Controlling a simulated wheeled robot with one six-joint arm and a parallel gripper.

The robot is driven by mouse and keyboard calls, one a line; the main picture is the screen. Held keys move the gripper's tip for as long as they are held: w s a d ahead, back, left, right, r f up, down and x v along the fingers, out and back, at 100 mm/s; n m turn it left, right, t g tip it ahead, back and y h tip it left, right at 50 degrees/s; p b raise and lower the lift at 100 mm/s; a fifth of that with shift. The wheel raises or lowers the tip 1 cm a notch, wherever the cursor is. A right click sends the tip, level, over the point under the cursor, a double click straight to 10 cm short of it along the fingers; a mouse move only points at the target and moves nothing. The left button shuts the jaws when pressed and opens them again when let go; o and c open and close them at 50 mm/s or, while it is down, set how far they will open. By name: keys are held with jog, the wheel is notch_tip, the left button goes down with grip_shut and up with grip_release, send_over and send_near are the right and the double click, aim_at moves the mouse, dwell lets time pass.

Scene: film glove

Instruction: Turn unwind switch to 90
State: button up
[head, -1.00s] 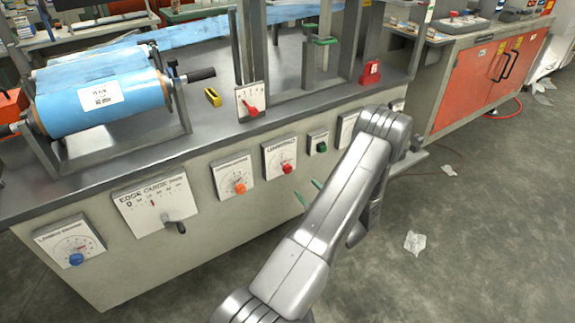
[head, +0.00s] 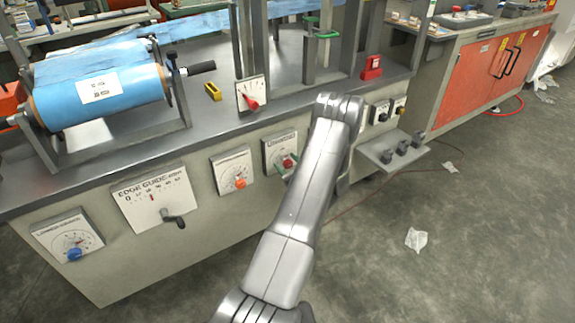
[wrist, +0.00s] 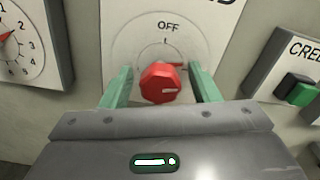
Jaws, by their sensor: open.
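The unwind switch is a red faceted knob on a white dial plate marked OFF at the top. The knob (head: 288,162) is small in the head view, on the plate (head: 272,148) on the bench front. My gripper (wrist: 162,88) is open, with one green finger left of the knob and one right of it. Gaps show on both sides. In the head view my arm hides most of the gripper (head: 286,170).
Left of the switch are an orange-knob dial (head: 239,183), the edge guide panel (head: 155,200) and a blue-knob dial (head: 75,254). A box with green and black buttons (wrist: 300,90) sits close on the right. A small shelf (head: 393,152) juts out farther right.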

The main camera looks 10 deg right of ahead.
jog(key=c, duration=1)
jog(key=shift+o, duration=0.2)
jog(key=shift+f+m+b, duration=0.15)
jog(key=shift+m+b, duration=0.85)
jog(key=shift+m, duration=0.7)
jog(key=o, duration=1)
jog(key=shift+c, duration=0.2)
jog(key=shift+s, duration=0.1)
